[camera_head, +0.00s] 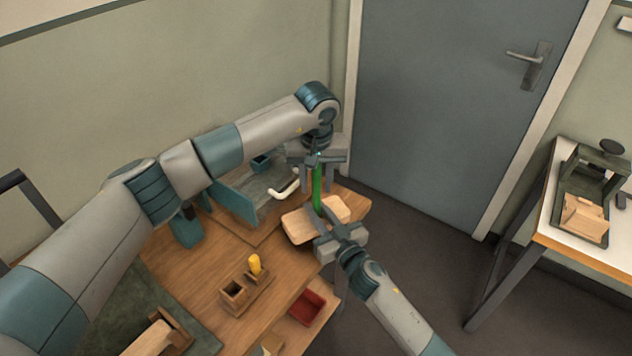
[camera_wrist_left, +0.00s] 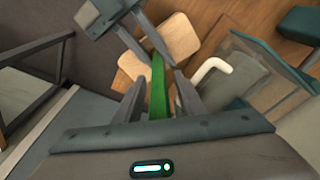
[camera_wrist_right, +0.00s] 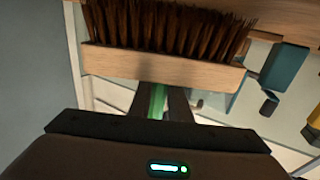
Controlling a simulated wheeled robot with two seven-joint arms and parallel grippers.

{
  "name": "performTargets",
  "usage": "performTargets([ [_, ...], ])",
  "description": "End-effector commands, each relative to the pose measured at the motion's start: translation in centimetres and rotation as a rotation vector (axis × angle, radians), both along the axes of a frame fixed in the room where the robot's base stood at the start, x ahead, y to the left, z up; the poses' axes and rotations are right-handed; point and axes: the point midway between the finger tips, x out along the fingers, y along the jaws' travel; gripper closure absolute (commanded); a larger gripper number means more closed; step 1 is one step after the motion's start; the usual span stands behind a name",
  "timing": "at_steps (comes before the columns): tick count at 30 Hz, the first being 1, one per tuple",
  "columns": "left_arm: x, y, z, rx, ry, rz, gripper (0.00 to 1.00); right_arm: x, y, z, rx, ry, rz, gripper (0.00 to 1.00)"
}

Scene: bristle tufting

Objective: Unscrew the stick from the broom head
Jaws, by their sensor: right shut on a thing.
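The broom head (camera_head: 298,229) is a pale wooden block near the right end of the workbench. The right wrist view shows its wooden edge (camera_wrist_right: 165,67) and dark brown bristles (camera_wrist_right: 170,25). A green stick (camera_head: 317,188) stands over the block; its junction with the block is not clear. My right gripper (camera_head: 328,226) is shut on the lower part of the stick, close to the block. Green shows between its fingers in the right wrist view. My left gripper (camera_head: 317,160) is above, open, its fingers either side of the stick's upper part (camera_wrist_left: 157,95) with gaps showing.
A grey-teal tray with a white handle (camera_head: 285,188) stands just left of the stick. A wooden holder with a yellow item (camera_head: 255,264) and a red bin (camera_head: 307,307) are nearer the front. A side table (camera_head: 555,238) stands apart at right.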

Motion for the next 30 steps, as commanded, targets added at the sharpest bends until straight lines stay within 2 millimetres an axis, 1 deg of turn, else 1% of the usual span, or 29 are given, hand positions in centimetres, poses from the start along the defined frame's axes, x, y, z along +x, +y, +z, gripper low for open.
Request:
performTargets([
  [5,0.0,0.0,0.3,0.0,-0.001,0.0,0.64,0.0,0.0,-0.1,-0.001,0.0,-0.001,1.0],
  [8,0.1,0.0,1.1,-0.001,-0.002,0.0,0.64,0.0,0.0,-0.1,0.0,0.001,0.0,1.0],
  [15,0.1,0.0,3.7,0.0,-0.003,-0.001,0.64,0.0,0.0,-0.1,0.0,0.001,0.0,1.0],
  [18,0.0,0.0,4.3,0.0,0.0,0.0,0.64,0.0,0.0,-0.1,0.0,0.001,0.0,1.0],
  [26,0.0,0.0,4.5,0.0,0.0,0.0,0.64,0.0,0.0,0.0,0.0,0.001,0.0,1.0],
  [27,0.0,0.0,4.5,0.0,0.0,0.0,0.62,0.0,0.0,0.0,0.0,0.001,0.0,1.0],
  [30,0.0,0.0,4.8,-0.001,-0.001,-0.009,0.62,0.0,0.0,0.0,0.0,0.001,0.0,1.0],
])
